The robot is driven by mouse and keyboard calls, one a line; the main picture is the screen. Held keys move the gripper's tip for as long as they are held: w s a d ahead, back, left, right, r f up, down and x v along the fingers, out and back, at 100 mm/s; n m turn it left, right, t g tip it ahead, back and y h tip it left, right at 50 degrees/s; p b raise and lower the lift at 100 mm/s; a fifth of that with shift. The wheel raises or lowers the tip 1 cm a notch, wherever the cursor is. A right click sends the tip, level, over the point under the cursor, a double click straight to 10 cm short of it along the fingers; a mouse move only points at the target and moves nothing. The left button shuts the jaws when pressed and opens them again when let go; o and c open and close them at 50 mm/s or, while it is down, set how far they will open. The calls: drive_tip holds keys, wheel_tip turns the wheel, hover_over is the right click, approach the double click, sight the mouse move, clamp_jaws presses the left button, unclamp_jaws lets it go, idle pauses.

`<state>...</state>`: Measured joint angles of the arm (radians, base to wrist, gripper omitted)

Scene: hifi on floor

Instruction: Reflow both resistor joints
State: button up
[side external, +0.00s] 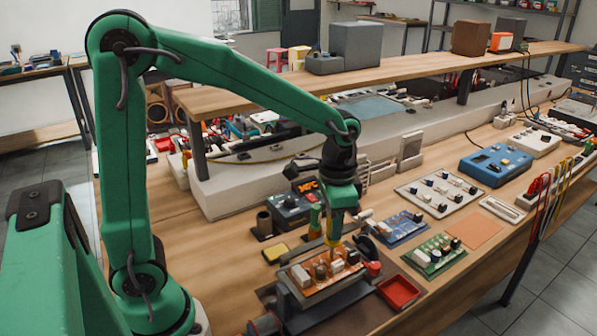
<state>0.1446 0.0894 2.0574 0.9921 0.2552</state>
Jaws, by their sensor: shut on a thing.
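An orange circuit board (338,284) with several components is held in a dark board holder (300,308) at the bench's front. The resistor joints are too small to tell apart. My gripper (334,232) is above the board's back part, pointing down. It is shut on what looks like a soldering iron (334,240), with a yellow part showing below the fingers. The iron's tip is close to the board; I cannot tell if it touches.
A soldering station (290,207), a yellow sponge (275,253) and a dark stand (264,226) are behind and left. A red tray (400,292), a green board (433,254) and a blue board (399,228) lie to the right. A raised wooden shelf (400,75) runs behind.

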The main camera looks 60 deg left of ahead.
drive_tip(key=shift+r, duration=2.25)
drive_tip(key=shift+a, duration=0.1)
